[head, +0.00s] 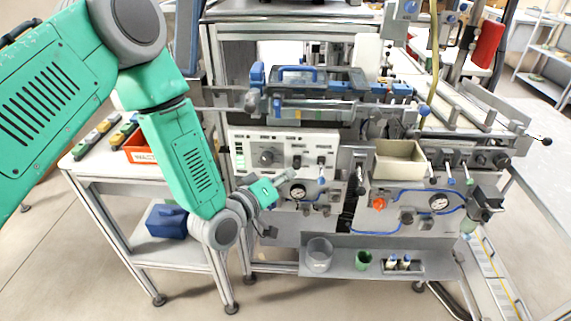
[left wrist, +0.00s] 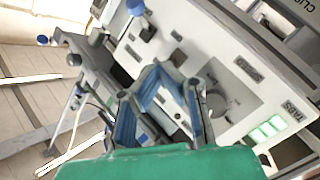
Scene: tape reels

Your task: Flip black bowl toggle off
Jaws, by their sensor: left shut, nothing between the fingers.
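A pale control panel (head: 283,142) stands at the machine's front, left of centre. It carries a round dial (head: 267,157) and two dark toggle switches, a left toggle (head: 297,161) and a right toggle (head: 321,160). Their labels are too small to read, so I cannot tell which is the bowl toggle or its position. My left gripper (head: 289,176) is at the panel's lower edge, just below the left toggle. In the left wrist view its blue-padded fingers (left wrist: 164,68) meet at the tips, shut and empty, close to a dark toggle (left wrist: 178,57). Another toggle (left wrist: 148,33) lies beyond.
A pressure gauge (head: 298,192) and fittings sit just below the panel. A beige bin (head: 399,160) is to the right. A shelf below holds a clear cup (head: 319,253) and a green cup (head: 363,259). A side table (head: 90,166) stands left.

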